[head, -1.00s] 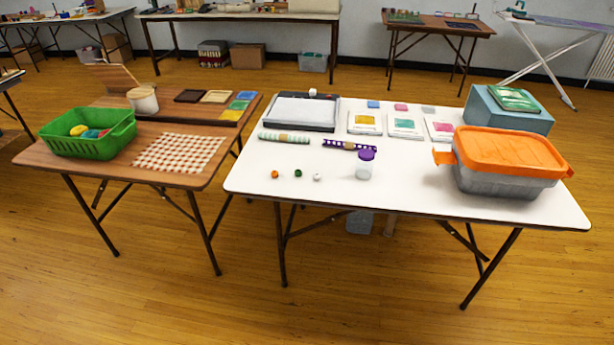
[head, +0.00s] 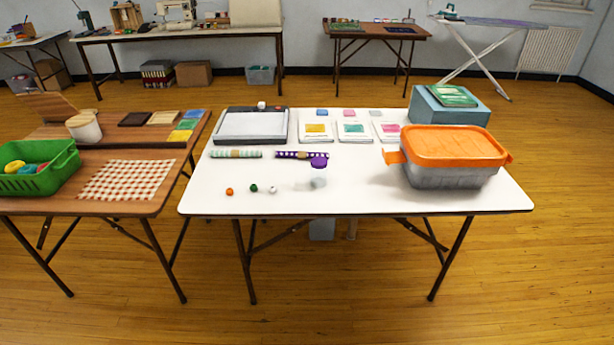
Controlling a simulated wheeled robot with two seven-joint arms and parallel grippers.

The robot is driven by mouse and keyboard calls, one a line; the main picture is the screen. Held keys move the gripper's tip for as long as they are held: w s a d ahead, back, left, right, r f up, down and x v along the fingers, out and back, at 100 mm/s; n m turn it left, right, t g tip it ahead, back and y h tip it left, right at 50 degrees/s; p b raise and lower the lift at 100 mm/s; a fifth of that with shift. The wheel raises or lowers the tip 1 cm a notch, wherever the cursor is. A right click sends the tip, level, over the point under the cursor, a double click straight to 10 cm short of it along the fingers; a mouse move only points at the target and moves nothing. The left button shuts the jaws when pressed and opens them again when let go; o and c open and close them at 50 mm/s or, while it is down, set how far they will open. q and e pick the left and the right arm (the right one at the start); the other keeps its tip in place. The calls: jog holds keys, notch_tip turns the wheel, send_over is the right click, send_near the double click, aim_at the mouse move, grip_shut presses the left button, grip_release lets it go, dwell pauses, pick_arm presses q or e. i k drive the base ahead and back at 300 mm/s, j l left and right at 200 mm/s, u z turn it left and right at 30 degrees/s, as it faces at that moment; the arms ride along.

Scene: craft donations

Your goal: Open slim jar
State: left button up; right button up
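A slim clear jar (head: 318,182) with a purple lid (head: 319,163) stands upright on the white table (head: 380,203), near its middle. The lid sits on top of the jar. The jar's clear body is blurred against the white tabletop. Neither of my grippers shows in the head view.
Orange, green and white beads (head: 251,189) lie left of the jar. Two patterned rolls (head: 236,154) lie behind it. A grey bin with an orange lid (head: 455,147) stands to the right. A paper trimmer (head: 251,126) is at the back left. The table's front strip is clear.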

aim_at(319, 178)
jog(key=i+j, duration=0.1)
jog(key=i, duration=0.9)
